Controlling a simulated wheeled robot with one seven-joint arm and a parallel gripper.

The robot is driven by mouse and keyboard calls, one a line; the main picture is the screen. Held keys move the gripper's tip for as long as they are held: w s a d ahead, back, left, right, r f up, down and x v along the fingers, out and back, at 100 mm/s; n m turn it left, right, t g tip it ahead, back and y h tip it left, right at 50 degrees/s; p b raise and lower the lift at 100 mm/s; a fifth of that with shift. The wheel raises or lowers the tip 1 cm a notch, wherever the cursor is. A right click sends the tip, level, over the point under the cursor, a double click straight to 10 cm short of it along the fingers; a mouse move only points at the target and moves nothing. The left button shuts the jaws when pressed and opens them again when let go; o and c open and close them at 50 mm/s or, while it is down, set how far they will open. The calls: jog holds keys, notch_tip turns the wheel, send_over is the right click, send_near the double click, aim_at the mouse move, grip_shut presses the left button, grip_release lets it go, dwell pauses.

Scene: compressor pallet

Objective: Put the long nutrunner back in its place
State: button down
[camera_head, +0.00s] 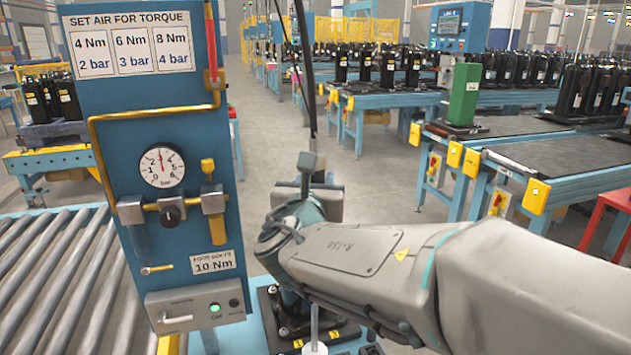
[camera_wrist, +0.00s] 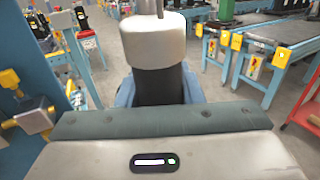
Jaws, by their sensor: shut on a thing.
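The long nutrunner (camera_wrist: 153,42) stands about upright in my gripper (camera_wrist: 158,90). In the wrist view its pale, thick upper body shows, with a dark part below it between my blue fingers. In the head view its grey top (camera_head: 312,160) rises above my wrist, under a dark line. A thin pale shaft (camera_head: 315,322) shows below my arm, with a white end near the bottom edge of the picture. My arm hides the middle of the tool. My gripper is shut on it. I cannot make out its holder.
A blue panel (camera_head: 150,85) with a gauge (camera_head: 162,166), valves and yellow pipe stands close on the left. A black bolted base (camera_head: 285,318) lies under my wrist. A roller conveyor (camera_head: 55,285) is at lower left. Blue benches (camera_head: 540,160) with black compressors stand behind; floor between is clear.

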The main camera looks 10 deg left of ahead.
jog(key=shift+f, duration=0.15)
jog(key=c, duration=0.9)
grip_release()
jog(key=shift+f, duration=0.25)
jog(key=s+d, duration=0.1)
jog(key=s, duration=1.2)
jog(key=shift+s+d+r+b, duration=0.15)
jog(key=shift+s+d+b, duration=0.1)
jog(key=shift+s+b, duration=0.15)
